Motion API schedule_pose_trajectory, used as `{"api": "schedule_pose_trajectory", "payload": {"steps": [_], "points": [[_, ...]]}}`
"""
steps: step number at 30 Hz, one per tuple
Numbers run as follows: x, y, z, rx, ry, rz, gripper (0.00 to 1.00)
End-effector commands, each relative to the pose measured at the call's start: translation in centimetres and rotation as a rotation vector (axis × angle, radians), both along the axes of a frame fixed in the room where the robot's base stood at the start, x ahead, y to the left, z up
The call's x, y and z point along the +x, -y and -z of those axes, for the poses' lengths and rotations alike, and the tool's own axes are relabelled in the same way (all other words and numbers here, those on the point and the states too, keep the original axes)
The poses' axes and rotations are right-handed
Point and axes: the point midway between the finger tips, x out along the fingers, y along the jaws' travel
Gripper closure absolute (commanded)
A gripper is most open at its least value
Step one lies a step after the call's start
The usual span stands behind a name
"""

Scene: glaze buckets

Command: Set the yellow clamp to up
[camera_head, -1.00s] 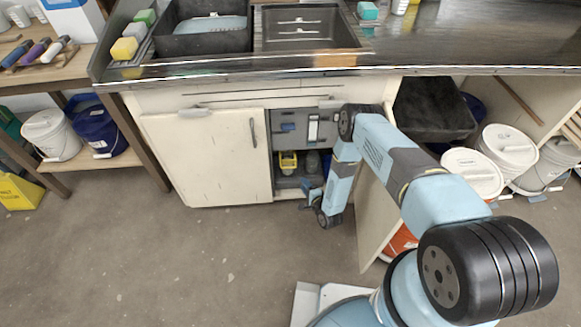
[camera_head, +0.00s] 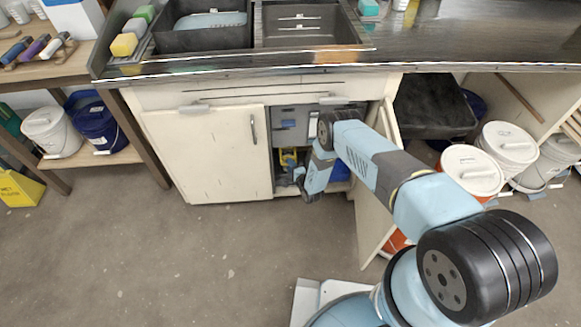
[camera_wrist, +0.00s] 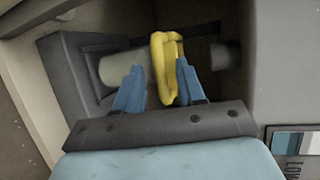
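The yellow clamp (camera_wrist: 165,68) is a looped yellow piece around a bar inside a grey recess, in the middle of the wrist view. My gripper (camera_wrist: 158,84) has its two blue fingers apart, one on each side of the clamp. The right finger is close to the clamp or touching it. A gap shows between the clamp and the left finger. In the head view my arm reaches into the open cabinet under the counter and hides the gripper's fingertips. A small yellow shape (camera_head: 288,157) shows there beside my wrist; I cannot tell whether it is the clamp.
A pale cylinder (camera_wrist: 120,66) lies along the bar left of the clamp. A panel (camera_wrist: 291,143) with partly cut-off lettering is at lower right. The left cabinet door (camera_head: 205,155) is shut; the open right door (camera_head: 375,215) stands beside my arm. The floor in front is clear.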

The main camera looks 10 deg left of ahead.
Motion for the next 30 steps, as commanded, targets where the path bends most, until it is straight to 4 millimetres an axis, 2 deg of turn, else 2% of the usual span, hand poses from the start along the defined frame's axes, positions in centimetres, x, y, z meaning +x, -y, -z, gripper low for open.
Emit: {"api": "schedule_pose_trajectory", "payload": {"steps": [8,20,30], "points": [[0.05,-0.05,0.04,-0.001,-0.001,0.0,0.61],[0.04,0.01,0.07,0.0,-0.001,0.001,0.99],[-0.01,0.08,0.16,-0.001,-0.003,0.001,1.0]]}}
